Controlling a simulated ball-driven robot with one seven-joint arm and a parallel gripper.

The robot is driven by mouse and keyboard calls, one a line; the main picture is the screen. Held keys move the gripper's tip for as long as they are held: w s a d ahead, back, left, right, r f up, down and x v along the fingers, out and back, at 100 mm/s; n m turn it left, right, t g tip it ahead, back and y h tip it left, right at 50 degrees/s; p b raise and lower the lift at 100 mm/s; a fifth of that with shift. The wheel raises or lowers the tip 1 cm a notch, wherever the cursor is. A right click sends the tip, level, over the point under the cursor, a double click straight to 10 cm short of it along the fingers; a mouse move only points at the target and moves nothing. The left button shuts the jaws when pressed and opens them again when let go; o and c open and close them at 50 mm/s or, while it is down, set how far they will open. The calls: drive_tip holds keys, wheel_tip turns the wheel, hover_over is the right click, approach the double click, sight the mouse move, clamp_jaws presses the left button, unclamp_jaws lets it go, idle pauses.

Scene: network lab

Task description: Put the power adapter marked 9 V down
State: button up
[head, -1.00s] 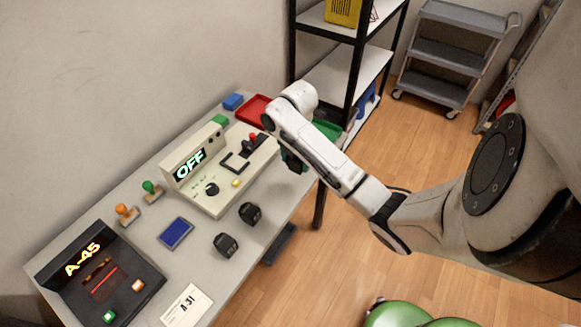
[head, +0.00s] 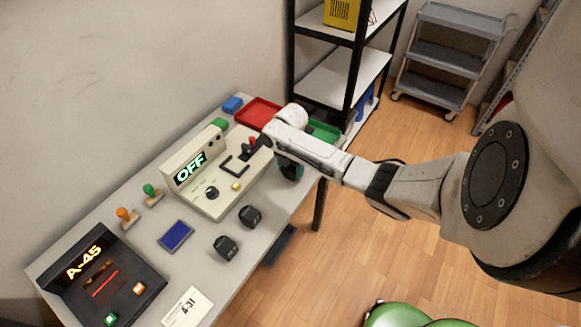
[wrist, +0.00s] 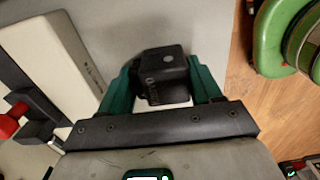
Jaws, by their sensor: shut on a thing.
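A black power adapter (wrist: 165,68) is held between the teal fingers of my gripper (wrist: 163,80) in the wrist view. A pale marking shows on its side, too small to read for certain. In the head view my gripper (head: 290,170) points down over the right edge of the table (head: 205,228), just right of the control box. The held adapter is hidden there by the gripper, and I cannot tell whether it touches the tabletop. Two other black adapters, one (head: 250,216) behind the other (head: 227,248), stand on the table; their markings are not readable.
The control box (head: 215,185) with an OFF display and a red-knobbed lever stands beside my gripper. Red (head: 258,112) and green (head: 324,131) trays lie behind it. A blue pad (head: 176,235) and white card (head: 188,308) lie nearer. Bare tabletop surrounds the two adapters.

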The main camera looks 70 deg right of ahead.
drive_tip(key=o, duration=1.2)
drive_tip(key=shift+f, duration=0.1)
drive_tip(key=shift+c, duration=0.2)
